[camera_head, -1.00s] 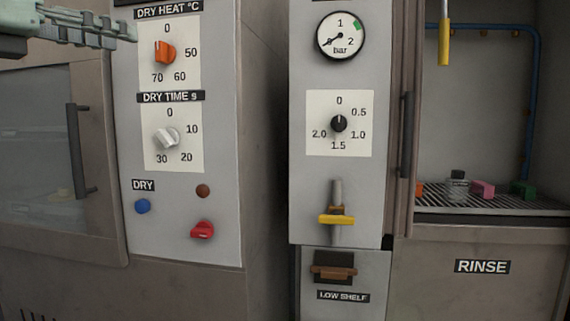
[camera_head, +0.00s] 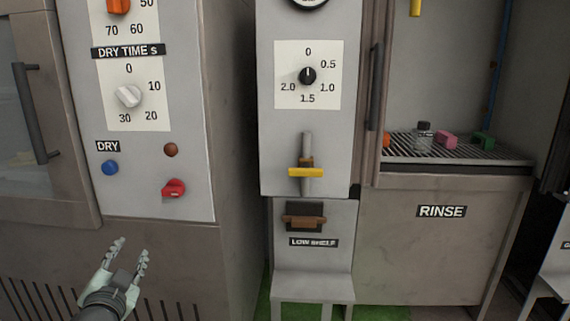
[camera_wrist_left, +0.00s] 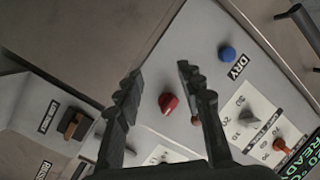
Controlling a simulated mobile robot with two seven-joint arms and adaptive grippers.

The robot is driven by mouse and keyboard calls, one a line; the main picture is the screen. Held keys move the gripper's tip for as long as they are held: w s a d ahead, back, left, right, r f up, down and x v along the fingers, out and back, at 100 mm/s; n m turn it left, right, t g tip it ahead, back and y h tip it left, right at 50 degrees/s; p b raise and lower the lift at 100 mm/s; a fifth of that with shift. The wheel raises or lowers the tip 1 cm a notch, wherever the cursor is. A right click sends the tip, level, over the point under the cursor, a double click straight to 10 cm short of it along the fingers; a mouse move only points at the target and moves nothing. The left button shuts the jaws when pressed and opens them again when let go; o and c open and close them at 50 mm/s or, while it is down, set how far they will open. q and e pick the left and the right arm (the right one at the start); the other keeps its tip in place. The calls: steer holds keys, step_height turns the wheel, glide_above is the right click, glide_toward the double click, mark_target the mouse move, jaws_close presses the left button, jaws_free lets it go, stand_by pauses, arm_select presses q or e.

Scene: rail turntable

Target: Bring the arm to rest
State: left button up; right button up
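My left gripper (camera_head: 128,255) is low at the left in the head view, in front of the lower part of the dryer cabinet. Its two fingers are spread apart with nothing between them. In the left wrist view the fingers (camera_wrist_left: 155,90) are also apart. The red knob (camera_wrist_left: 168,103) of the dryer panel shows beyond them, not touched. My right gripper is in neither view.
The dryer panel (camera_head: 195,120) has a blue button (camera_head: 110,167) and a white time knob (camera_head: 128,95). Right of it stand a panel with a yellow-handled lever (camera_head: 305,172), a low shelf (camera_head: 312,285) and the rinse cabinet (camera_head: 440,245). Small items lie on its rack (camera_head: 455,150).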

arm_select(q)
steer(key=s+f+n+g, duration=0.1)
steer(key=s+f+g, duration=0.3)
steer(key=f, duration=0.5)
steer(key=s+f+n+g, duration=0.2)
steer(key=s+f, duration=0.4)
steer(key=f, duration=0.3)
steer(key=s+d+f+g+h, duration=0.1)
steer(key=s+d+f+g, duration=0.2)
steer(key=s+f, duration=0.4)
steer(key=s+d+f+n+g+h+p, duration=0.1)
steer(key=s+d+f+g, duration=0.2)
steer(key=s+f, duration=0.4)
steer(key=s+g, duration=0.1)
steer(key=s, duration=0.5)
steer(key=shift+d+g, duration=0.25)
steer(key=shift+g, duration=0.15)
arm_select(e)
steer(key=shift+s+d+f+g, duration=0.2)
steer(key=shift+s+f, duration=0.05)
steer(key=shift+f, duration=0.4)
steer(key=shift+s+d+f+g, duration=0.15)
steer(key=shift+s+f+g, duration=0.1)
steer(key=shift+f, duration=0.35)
arm_select(q)
steer(key=shift+f, duration=0.1)
